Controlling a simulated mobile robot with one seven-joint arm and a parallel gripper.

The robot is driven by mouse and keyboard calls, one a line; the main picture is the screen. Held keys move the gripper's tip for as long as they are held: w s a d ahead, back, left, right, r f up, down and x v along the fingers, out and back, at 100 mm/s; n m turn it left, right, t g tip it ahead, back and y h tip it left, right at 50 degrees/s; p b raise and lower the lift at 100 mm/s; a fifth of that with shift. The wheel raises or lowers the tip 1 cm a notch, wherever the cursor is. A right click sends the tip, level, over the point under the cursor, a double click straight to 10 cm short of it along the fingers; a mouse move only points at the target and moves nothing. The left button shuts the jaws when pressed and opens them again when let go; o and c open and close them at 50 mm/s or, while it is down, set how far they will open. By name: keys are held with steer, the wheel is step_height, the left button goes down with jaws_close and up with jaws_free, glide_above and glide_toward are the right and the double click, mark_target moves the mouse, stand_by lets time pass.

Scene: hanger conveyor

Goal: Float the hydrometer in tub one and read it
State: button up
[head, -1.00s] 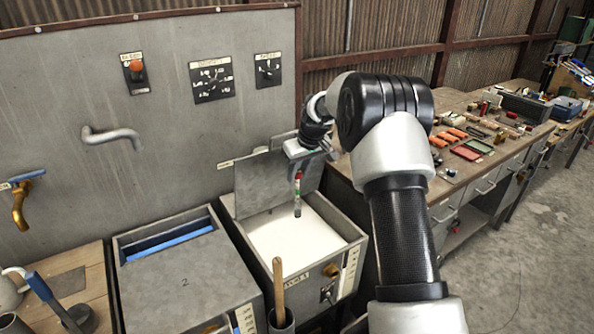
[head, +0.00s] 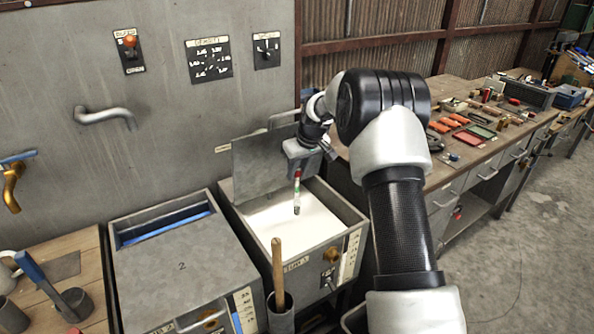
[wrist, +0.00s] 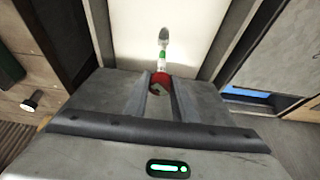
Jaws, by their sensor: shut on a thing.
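The hydrometer (head: 297,193) hangs upright over tub one, with a red top, a stem with white and green marks and a dark lower end. My gripper (head: 298,168) is shut on its red top, which also shows between the fingers in the wrist view (wrist: 160,82). Tub one (head: 352,217) is open, its hinged lid (head: 262,163) raised at the back, and holds a white liquid (head: 285,225). I cannot tell whether the hydrometer's lower tip touches the liquid.
Tub two (head: 180,275), marked 2, stands to the left with its grey cover mostly over it. A wooden handle (head: 277,262) rises from a holder before tub one. A cluttered workbench (head: 450,170) is at the right. A wall spout (head: 105,116) and dials are behind.

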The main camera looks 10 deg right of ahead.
mark_target(297, 199)
stand_by(0.4)
steer(key=shift+f+b, duration=6.2)
steer(key=shift+f, duration=2.75)
steer(key=o, duration=1.8)
steer(key=shift+o, duration=0.2)
steer(key=shift+r+p, duration=2.35)
steer(key=shift+r, duration=2.15)
